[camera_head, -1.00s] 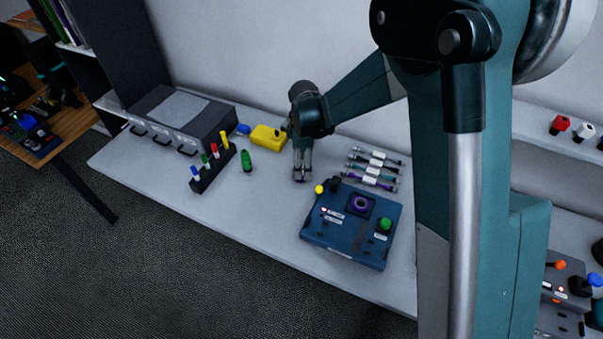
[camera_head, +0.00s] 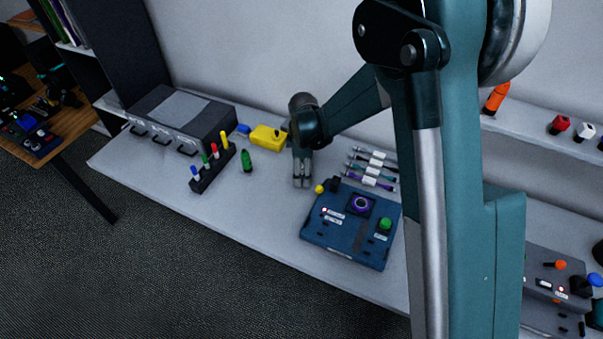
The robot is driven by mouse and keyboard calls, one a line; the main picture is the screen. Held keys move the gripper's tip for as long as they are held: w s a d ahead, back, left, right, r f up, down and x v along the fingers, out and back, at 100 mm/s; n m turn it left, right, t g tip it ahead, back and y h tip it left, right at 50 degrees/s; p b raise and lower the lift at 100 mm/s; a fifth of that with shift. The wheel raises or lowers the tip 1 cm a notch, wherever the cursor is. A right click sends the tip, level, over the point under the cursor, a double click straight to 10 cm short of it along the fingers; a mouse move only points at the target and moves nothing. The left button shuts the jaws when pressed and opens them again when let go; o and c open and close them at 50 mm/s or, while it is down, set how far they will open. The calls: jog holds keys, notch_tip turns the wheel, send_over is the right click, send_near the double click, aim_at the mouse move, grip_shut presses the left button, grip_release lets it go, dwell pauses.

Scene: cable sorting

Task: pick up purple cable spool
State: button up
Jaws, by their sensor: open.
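My gripper (camera_head: 302,184) points down over the white bench, left of the blue device box. Its fingers are small in view and open. No purple spool shows plainly; the gripper hides the bench directly under and behind it. A purple ring (camera_head: 361,205) sits in a dark square on top of the blue box (camera_head: 340,246). I cannot tell whether it is a spool or part of the box. A purple cable with a white label (camera_head: 370,181) lies nearest in a row of cables behind the box.
A green cylinder (camera_head: 247,160), a rack of coloured pegs (camera_head: 212,174), a yellow block (camera_head: 268,138) and a grey drawer unit (camera_head: 185,125) stand left of my gripper. A yellow knob (camera_head: 319,189) is close on its right. Bare bench lies in front of it.

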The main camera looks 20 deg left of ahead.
jog(key=c, duration=1)
jog(key=shift+r, duration=0.1)
jog(key=shift+c, duration=0.3)
jog(key=shift+r, duration=4.9)
